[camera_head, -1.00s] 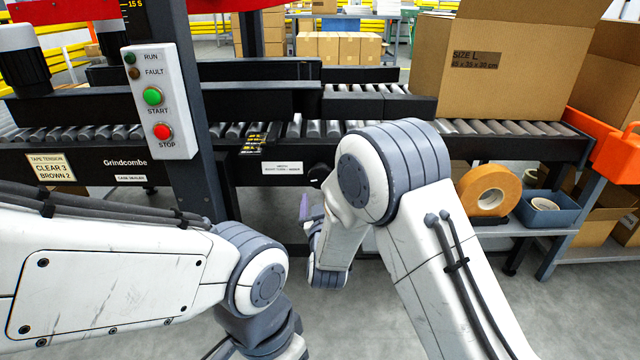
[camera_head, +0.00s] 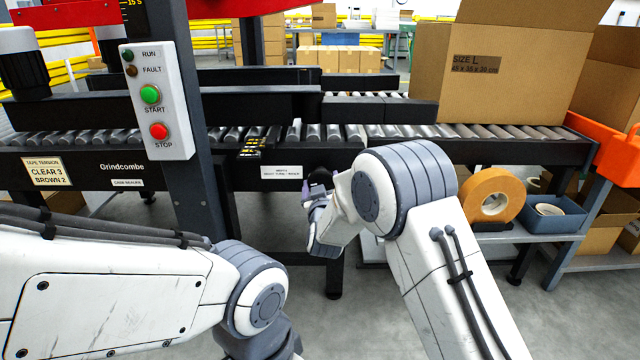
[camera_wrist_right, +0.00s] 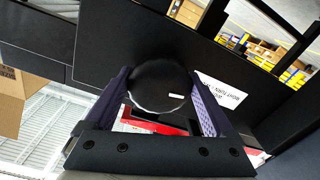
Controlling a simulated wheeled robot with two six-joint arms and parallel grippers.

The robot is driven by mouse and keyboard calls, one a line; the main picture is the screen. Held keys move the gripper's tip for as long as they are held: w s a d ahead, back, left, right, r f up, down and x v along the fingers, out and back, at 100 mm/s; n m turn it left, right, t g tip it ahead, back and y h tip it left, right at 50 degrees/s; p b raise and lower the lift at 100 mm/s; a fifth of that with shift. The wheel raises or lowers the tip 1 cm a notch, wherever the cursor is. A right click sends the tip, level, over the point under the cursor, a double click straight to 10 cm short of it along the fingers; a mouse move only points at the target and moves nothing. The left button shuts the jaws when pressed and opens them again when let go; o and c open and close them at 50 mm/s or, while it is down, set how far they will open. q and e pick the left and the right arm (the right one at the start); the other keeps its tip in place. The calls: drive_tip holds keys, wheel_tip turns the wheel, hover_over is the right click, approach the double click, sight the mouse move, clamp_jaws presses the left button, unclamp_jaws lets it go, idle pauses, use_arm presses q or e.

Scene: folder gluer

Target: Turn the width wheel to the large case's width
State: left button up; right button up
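The width wheel is a black round knob (camera_head: 321,176) on the front of the conveyor frame, right of a white label (camera_head: 282,172). In the right wrist view the wheel (camera_wrist_right: 158,87) lies between the two purple fingers of my right gripper (camera_wrist_right: 160,103). The fingers stand either side of it with small gaps showing, so the gripper looks open. In the head view my right gripper (camera_head: 316,198) is just below the wheel, partly hidden by its arm. The large case (camera_head: 520,95), marked SIZE L 45 x 35 x 30 cm, stands open on the rollers. My left gripper is out of view.
A control box (camera_head: 158,103) with green START and red STOP buttons is on a post at left. A tape roll (camera_head: 493,196) and blue bin (camera_head: 553,217) are on the right shelf.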

drive_tip(key=shift+a, duration=0.15)
drive_tip(key=shift+c, duration=1.1)
drive_tip(key=shift+m, duration=0.4)
drive_tip(key=m, duration=0.2)
drive_tip(key=shift+m, duration=0.4)
drive_tip(key=shift+m+b, duration=0.45)
drive_tip(key=shift+m, duration=1.75)
drive_tip(key=o, duration=1.1)
